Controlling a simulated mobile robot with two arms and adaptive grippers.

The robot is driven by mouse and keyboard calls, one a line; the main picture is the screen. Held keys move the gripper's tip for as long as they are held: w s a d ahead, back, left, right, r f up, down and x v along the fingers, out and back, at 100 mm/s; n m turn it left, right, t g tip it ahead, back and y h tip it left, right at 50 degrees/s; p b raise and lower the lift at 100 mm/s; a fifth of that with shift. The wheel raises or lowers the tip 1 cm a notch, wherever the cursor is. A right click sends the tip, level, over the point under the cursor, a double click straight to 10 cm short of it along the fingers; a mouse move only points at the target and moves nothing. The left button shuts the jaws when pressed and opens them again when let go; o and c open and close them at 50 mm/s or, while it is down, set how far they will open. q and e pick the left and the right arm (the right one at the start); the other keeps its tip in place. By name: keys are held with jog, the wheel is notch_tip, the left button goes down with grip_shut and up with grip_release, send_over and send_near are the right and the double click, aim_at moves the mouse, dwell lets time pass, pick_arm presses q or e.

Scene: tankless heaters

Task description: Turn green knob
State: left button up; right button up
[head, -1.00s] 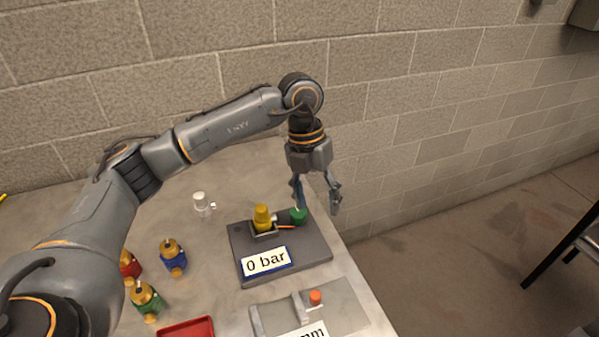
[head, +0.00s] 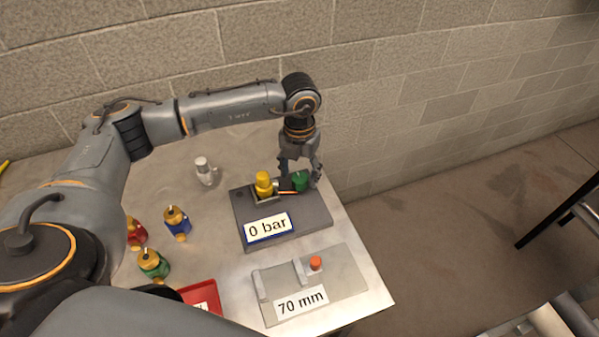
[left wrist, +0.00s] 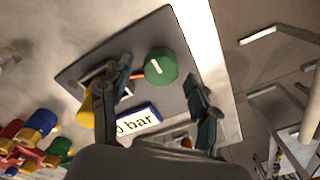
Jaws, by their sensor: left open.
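The green knob (head: 300,181) sits on the right part of a dark grey base plate (head: 318,212), beside a yellow fitting (head: 264,184) and a "0 bar" label (head: 268,227). My left gripper (head: 301,173) is open and points down at the knob, one finger on each side. In the left wrist view, the green knob (left wrist: 160,67) with a white line on top shows between and just beyond the spread fingers (left wrist: 158,80). I cannot tell whether a finger touches it. My right gripper is not in view.
A grey plate (head: 345,285) with a "70 mm" label and an orange button lies in front. Blue (head: 177,222), red (head: 136,232) and green (head: 154,264) fittings stand left, with a white one (head: 205,171) behind. A red tray (head: 198,294) is near. The brick wall is close behind.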

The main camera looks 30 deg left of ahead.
pick_arm(q)
jog(key=shift+f, duration=0.85)
jog(key=c, duration=1.2)
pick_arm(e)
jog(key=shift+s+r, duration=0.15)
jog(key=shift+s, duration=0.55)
